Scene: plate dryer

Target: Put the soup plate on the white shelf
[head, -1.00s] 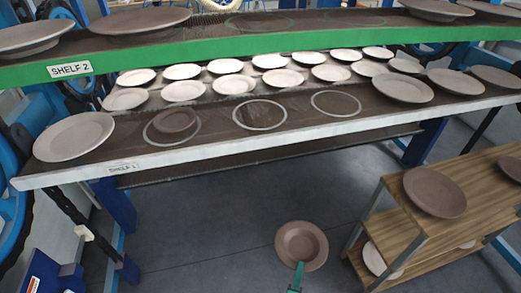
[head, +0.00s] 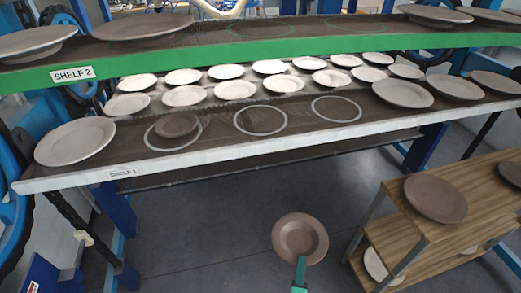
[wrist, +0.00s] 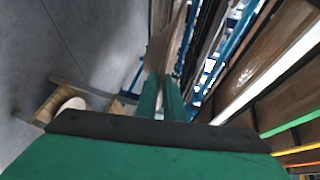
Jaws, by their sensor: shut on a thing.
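A brown soup plate (head: 300,237) with a wide rim hangs in the air in front of the shelves, at the lower middle of the head view. My green gripper (head: 300,268) is shut on its near rim. In the wrist view the plate (wrist: 168,45) shows nearly edge-on beyond the green fingers (wrist: 160,95). The white shelf (head: 225,153), labelled SHELF 1, is above and beyond the plate in the head view, apart from it. It bears white ring marks; the left ring surrounds a small brown dish (head: 176,124), and the middle and right rings are empty.
A large plate (head: 75,141) sits at the white shelf's left end, with several more at its right and small white ones behind. The green shelf (head: 225,45) overhangs it. A wooden rack (head: 400,237) with plates stands at right. Floor space is clear at lower left.

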